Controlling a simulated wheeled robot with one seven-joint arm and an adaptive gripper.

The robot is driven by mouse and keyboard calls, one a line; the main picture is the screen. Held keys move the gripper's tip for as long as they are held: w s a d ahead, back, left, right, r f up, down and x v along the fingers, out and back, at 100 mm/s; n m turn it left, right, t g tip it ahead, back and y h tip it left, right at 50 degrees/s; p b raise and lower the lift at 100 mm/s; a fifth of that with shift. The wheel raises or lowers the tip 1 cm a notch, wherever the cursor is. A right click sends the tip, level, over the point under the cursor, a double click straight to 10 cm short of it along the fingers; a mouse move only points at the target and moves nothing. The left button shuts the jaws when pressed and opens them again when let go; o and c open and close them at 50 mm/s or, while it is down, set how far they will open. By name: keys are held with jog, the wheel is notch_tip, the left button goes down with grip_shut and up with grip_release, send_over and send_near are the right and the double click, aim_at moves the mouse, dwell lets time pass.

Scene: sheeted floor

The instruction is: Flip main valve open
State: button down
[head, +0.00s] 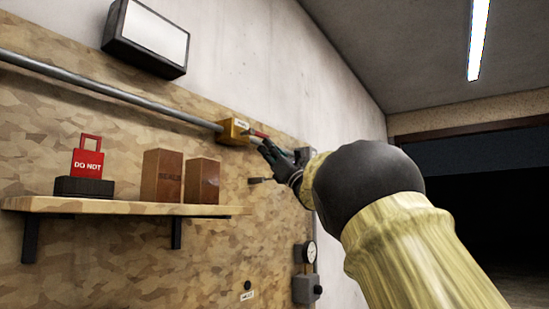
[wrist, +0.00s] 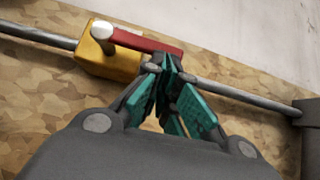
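The main valve is a yellow block (head: 235,131) on a grey pipe along the wall; it also shows in the wrist view (wrist: 108,62). Its red lever (wrist: 148,42) runs right from a pale round pivot, roughly along the pipe in the picture. In the head view the lever (head: 257,133) is small and points right. My gripper (wrist: 165,65) has its teal fingers drawn together at the lever's free end. The tips overlap the lever's lower edge in the picture. I cannot tell whether they touch it or hold any of it.
A wooden shelf (head: 130,207) on the left holds a red "DO NOT" tag (head: 87,160) on a dark base and two brown blocks (head: 162,175). A gauge (head: 309,252) hangs below my gripper. A lamp box (head: 148,36) is above the pipe.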

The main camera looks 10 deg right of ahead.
jog(key=shift+s+a+r, duration=0.1)
jog(key=shift+a+r, duration=0.05)
jog(key=shift+a, duration=0.1)
